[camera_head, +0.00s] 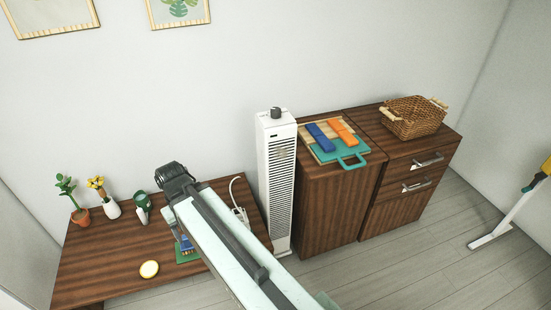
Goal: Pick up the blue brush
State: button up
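A small blue brush-like thing (186,243) with pale bristles shows on a green mat (187,257) on the low wooden table. It is partly hidden by my arm, which reaches from the bottom right up over the table. My gripper (175,226) seems to hang down below the dark joint at the arm's end, close above or beside the blue thing. Most of my gripper is hidden behind the arm. I cannot tell whether its fingers are open or touch the blue thing.
Cabinets beyond hold blue (320,138) and orange (342,131) blocks and a basket (412,118).

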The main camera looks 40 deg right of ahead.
aim_at(187, 246)
jog(key=u, duration=2.9)
jog(key=k, duration=0.75)
jog(key=z, duration=1.15)
jog(key=i, duration=1)
jog(key=z, duration=0.05)
